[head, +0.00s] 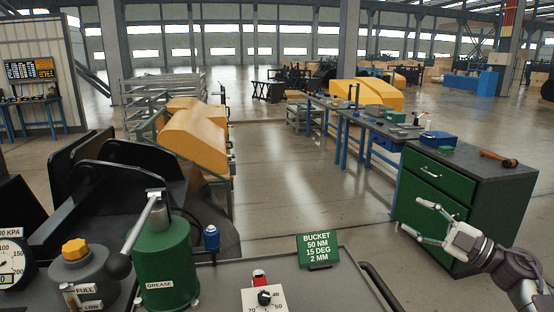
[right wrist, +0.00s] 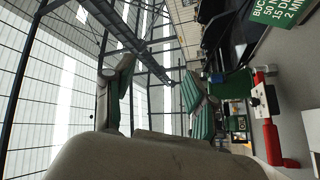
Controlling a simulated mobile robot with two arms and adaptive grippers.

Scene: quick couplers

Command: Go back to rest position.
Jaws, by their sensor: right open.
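My right gripper (head: 412,215) is at the right of the head view, in front of the green tool cabinet (head: 436,196). Its fingers are spread apart and nothing is between them. In the right wrist view the two fingers of the right gripper (right wrist: 158,88) stand apart, with only the hall roof and far background between them. My left gripper does not show in either view.
A dark workbench fills the front, with a green grease canister (head: 166,262), a yellow-capped reservoir (head: 78,268), a gauge (head: 12,262), a blue cap (head: 212,238), a dial box (head: 264,298) and a green bucket sign (head: 318,251). A hammer (head: 498,159) lies on the cabinet. Open floor lies beyond.

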